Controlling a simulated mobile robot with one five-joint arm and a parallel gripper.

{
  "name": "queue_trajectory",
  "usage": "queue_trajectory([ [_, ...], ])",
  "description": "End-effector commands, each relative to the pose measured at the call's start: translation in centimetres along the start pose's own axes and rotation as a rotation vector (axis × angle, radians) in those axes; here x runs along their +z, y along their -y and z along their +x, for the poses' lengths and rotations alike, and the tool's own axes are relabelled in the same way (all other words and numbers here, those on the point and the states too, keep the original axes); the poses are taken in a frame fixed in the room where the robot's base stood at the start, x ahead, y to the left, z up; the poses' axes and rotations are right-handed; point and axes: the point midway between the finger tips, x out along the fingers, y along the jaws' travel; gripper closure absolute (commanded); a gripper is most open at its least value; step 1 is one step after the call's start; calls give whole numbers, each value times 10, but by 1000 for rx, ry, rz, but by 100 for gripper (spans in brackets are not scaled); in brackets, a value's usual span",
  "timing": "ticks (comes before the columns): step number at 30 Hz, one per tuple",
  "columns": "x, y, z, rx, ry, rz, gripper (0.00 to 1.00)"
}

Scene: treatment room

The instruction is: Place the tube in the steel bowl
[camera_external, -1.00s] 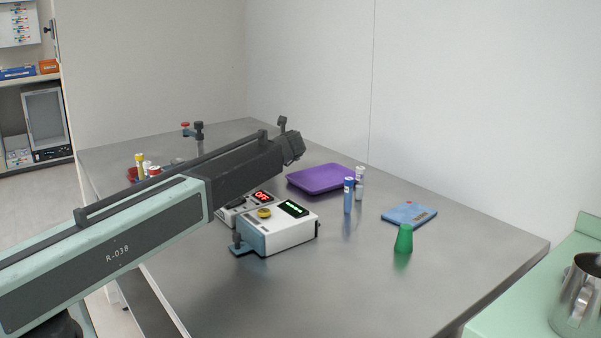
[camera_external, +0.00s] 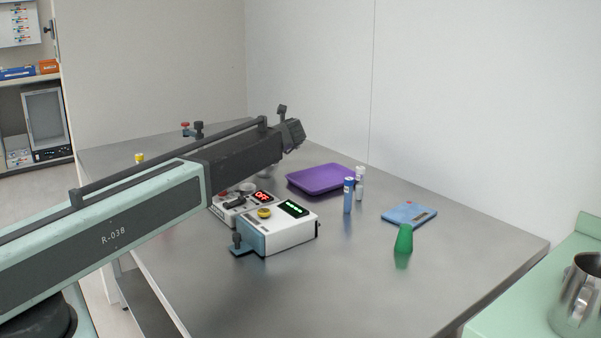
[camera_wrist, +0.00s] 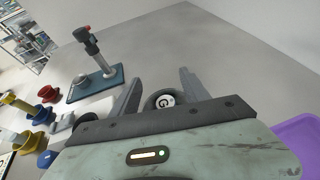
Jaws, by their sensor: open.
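My gripper (camera_external: 292,134) is at the arm's end, above the far half of the steel table. In the wrist view my gripper (camera_wrist: 158,84) is open, its fingers apart. A dark round thing with a white marked disc (camera_wrist: 165,101) shows between them; I cannot tell whether it is the tube's end. A blue tube (camera_external: 348,196) and a white-capped clear tube (camera_external: 360,183) stand upright by a purple tray. A yellow-topped tube (camera_external: 139,158) is partly hidden behind my arm.
A red-knobbed stand (camera_wrist: 97,55) is close to my left finger. A steel jug (camera_external: 578,296) stands far right.

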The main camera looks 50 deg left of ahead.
Motion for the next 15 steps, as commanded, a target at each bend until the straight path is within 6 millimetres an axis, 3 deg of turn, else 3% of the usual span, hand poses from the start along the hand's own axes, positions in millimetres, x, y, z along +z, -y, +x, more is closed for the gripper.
queue_trajectory([
  [1,18,0,-8,0,0,0,46],
  [5,36,0,-15,0,0,0,46],
  [15,33,0,-14,0,0,0,46],
])
